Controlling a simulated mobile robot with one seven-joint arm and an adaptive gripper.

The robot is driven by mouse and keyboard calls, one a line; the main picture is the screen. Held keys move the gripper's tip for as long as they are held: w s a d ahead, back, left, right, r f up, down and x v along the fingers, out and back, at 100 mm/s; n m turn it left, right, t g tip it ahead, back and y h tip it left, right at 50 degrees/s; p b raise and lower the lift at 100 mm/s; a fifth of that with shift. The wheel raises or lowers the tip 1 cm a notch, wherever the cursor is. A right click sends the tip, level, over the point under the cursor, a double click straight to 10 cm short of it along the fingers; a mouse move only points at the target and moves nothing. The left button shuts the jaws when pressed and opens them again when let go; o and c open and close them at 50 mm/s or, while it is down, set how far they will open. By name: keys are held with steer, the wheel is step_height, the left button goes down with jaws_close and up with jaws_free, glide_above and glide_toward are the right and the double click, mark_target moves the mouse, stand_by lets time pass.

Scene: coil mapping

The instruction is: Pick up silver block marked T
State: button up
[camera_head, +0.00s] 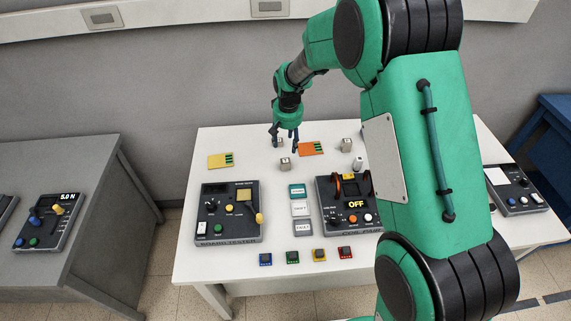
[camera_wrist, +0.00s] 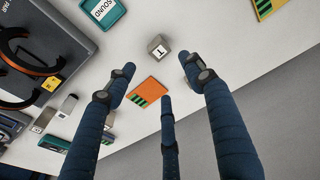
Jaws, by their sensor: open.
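The silver block marked T (camera_wrist: 158,47) is a small grey cube with a white label in the wrist view, ahead of my fingers and apart from them. By its place it matches the cube (camera_head: 285,164) in front of my gripper in the head view, where its letter is too small to read. My gripper (camera_head: 285,141) is above the table, with its fingers spread apart. In the wrist view my gripper (camera_wrist: 160,72) shows three dark blue fingers with nothing between them. Another silver cube (camera_head: 279,143) sits behind it, partly covered by a finger.
An orange card (camera_head: 311,149) lies right of my gripper, a yellow card (camera_head: 220,160) left. A teal SOUND tray (camera_wrist: 103,10) is near the T block. A tester box (camera_head: 230,213) and coil box (camera_head: 348,203) stand in front. Another cube (camera_head: 346,145) is to the right.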

mark_target(286, 161)
steer(key=shift+f, duration=0.1)
stand_by(0.3)
steer(key=f, duration=0.2)
steer(key=w+f+b, duration=0.1)
steer(key=f, duration=0.5)
steer(key=shift+w+a+f+b, duration=0.1)
steer(key=shift+w+f+b, duration=0.1)
steer(key=shift+b, duration=0.1)
steer(key=shift+f+b, duration=0.7)
steer(key=shift+f, duration=1.35)
steer(key=shift+w+f, duration=0.25)
steer(key=shift+f, duration=0.3)
steer(key=c, duration=1.3)
